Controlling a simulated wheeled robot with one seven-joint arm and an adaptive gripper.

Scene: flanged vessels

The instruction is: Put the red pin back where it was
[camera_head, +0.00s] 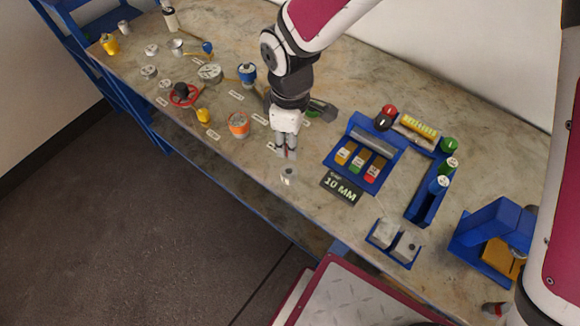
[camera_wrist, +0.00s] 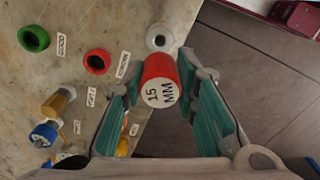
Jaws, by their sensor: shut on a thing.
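The red pin (camera_wrist: 159,80), with "15 MM" on its pale end face, is held between the teal-padded fingers of my gripper (camera_wrist: 168,88) in the wrist view. In the head view my gripper (camera_head: 287,150) points down near the front edge of the bench, with only a trace of red between its fingertips. A pale round piece with a dark centre (camera_wrist: 159,38) lies just beyond the pin in the wrist view. It also shows in front of the gripper in the head view (camera_head: 288,176). The pin's far end is hidden.
A blue rack (camera_head: 331,158) with coloured blocks and a "10 MM" sign (camera_head: 341,187) stand right of the gripper. Flanged vessels, including an orange one (camera_head: 238,124), stand left.

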